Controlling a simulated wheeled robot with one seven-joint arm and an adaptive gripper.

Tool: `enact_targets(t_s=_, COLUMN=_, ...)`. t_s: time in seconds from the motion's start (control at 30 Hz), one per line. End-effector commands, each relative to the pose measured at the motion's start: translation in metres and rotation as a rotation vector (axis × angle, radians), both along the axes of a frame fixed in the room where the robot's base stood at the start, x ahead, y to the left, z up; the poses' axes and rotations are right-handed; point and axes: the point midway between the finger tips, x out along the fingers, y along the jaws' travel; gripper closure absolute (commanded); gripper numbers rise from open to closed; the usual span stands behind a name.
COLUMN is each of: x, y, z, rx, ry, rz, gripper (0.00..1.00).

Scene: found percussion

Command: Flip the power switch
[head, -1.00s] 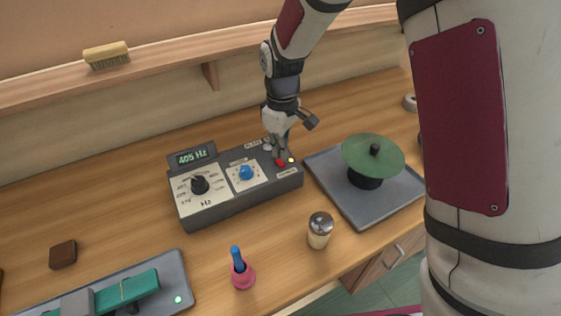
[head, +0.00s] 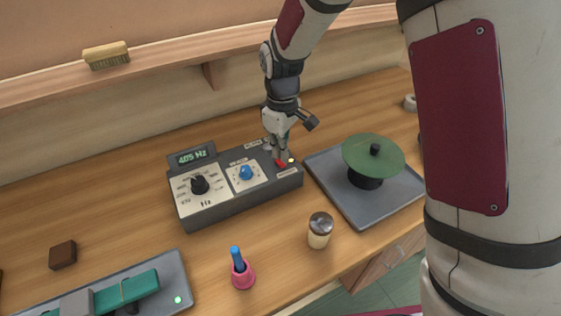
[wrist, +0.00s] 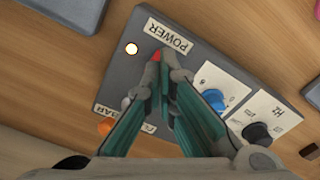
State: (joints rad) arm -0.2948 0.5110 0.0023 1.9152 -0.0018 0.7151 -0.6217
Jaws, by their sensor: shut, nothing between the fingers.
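A dark grey control box (head: 236,199) stands on the bench, with a display reading 405 Hz, a black Hz dial (head: 200,185) and a blue knob (head: 246,173). The red power switch (head: 280,163) is at its right end, beside a glowing pale lamp (head: 291,160). In the wrist view the red switch (wrist: 156,56) sits by the POWER label (wrist: 169,37), with the lit lamp (wrist: 131,48) close by. My gripper (head: 277,158) is shut and empty, pointing down at the box. Its fingertips (wrist: 165,70) are right at the switch and partly hide it; I cannot tell whether they touch.
A grey tray (head: 337,198) with a green disc (head: 372,155) on a black stand is right of the box. A metal-capped shaker (head: 320,230) and a pink holder (head: 243,275) stand in front. A brush (head: 106,55) lies on the shelf (head: 160,60) behind.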

Motion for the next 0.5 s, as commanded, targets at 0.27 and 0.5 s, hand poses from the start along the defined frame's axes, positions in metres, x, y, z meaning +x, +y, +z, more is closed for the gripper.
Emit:
enact_targets(t_s=0.27, x=0.0001, y=-0.0001, z=-0.0042, rx=-0.001, ry=0.001, rz=0.0, gripper=1.0)
enact_targets(t_s=0.5, x=0.0, y=-0.0001, z=-0.0076, rx=-0.001, ry=0.001, rz=0.0, gripper=1.0)
